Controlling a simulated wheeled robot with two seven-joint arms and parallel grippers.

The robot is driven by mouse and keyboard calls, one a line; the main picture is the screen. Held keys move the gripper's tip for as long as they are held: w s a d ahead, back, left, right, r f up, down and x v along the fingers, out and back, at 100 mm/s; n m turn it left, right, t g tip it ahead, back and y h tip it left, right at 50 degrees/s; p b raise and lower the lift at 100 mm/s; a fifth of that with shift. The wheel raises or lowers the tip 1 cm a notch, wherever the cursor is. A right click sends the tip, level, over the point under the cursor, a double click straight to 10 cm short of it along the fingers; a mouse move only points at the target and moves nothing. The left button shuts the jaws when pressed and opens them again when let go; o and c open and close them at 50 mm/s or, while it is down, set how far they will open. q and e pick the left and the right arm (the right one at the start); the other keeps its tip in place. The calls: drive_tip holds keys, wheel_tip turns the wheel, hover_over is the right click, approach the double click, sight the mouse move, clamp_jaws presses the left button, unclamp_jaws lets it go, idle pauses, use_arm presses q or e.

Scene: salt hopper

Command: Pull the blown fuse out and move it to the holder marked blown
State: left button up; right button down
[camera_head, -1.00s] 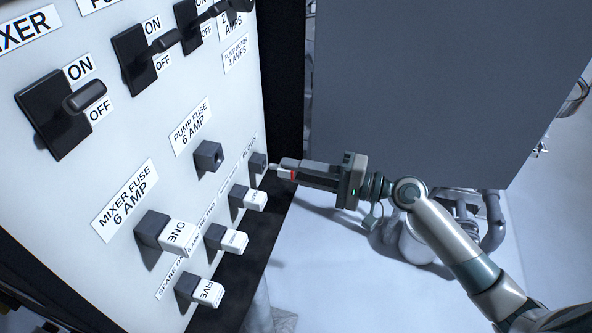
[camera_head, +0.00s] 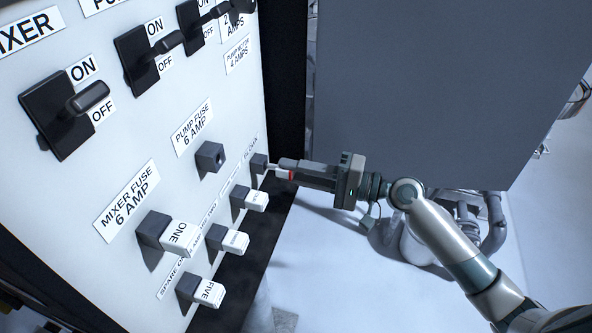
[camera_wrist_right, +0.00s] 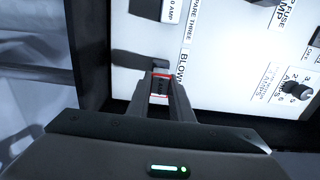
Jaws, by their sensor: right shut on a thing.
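My right gripper (camera_head: 287,171) is shut on a small white fuse with a red band (camera_head: 283,174). The fuse also shows between the fingers in the right wrist view (camera_wrist_right: 160,89). Its front end points at the dark holder (camera_head: 259,163) at the panel's right edge, beside the label BLOWN (camera_wrist_right: 183,66). The fuse end is at or very near the holder's mouth; I cannot tell whether it has entered. The pump fuse holder (camera_head: 210,157) is empty. My left gripper is not in view.
The mixer fuse ONE (camera_head: 180,236) sits in its holder. Spare fuses (camera_head: 256,200), (camera_head: 235,242) and FIVE (camera_head: 209,292) sit in holders below and left of the BLOWN holder. Black switches (camera_head: 65,112) line the upper panel. A large grey surface (camera_head: 430,90) stands behind my right arm.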

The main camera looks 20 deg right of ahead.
drive_tip(key=shift+p+x, duration=0.4)
drive_tip(key=shift+x, duration=1)
idle(0.4)
drive_tip(key=c, duration=1)
unclamp_jaws()
drive_tip(key=shift+s+d+f+b, duration=0.1)
drive_tip(key=shift+s+d+b, duration=0.3)
drive_tip(key=shift+d, duration=0.15)
drive_tip(key=shift+b+v, duration=1.05)
drive_tip(key=shift+v, duration=1.4)
